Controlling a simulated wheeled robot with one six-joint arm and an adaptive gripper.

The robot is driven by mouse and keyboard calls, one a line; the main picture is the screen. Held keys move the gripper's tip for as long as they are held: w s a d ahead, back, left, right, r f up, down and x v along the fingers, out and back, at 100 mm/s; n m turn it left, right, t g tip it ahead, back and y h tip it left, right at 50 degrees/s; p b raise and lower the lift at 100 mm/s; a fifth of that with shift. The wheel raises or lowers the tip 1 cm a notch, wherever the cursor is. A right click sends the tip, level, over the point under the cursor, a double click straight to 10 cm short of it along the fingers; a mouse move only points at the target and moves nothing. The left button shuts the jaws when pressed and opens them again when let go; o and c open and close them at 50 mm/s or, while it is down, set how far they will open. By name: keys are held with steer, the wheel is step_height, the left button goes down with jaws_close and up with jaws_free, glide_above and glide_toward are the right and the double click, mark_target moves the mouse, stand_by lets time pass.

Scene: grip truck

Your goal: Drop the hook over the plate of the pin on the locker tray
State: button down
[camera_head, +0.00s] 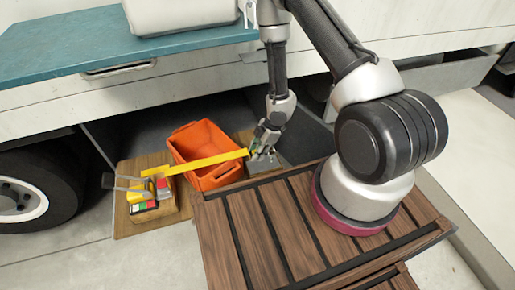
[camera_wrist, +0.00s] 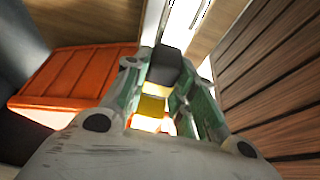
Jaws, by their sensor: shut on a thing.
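My gripper (camera_head: 264,146) points down beside the right end of the orange bin, above the wooden board. Its fingers (camera_wrist: 172,92) are shut on a dark piece (camera_wrist: 165,66), with yellow just below it in the wrist view. This seems to be the hook, but its shape is mostly hidden. A yellow strap (camera_head: 205,162) runs straight from the gripper leftward across the bin's front to a cluster of gear. A wooden board (camera_head: 124,224), likely the locker tray, lies under the bin and gear. I cannot make out the pin or its plate.
The orange bin (camera_head: 214,178) stands close to the left of my gripper. A slatted wooden deck (camera_head: 262,232) lies in front, and the truck's side (camera_head: 60,108) is behind. A wheel (camera_head: 35,190) is far left.

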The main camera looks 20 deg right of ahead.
mark_target(258, 165)
steer(key=shift+f, duration=2.25)
steer(key=shift+f, duration=0.3)
steer(key=c, duration=1.1)
jaws_free()
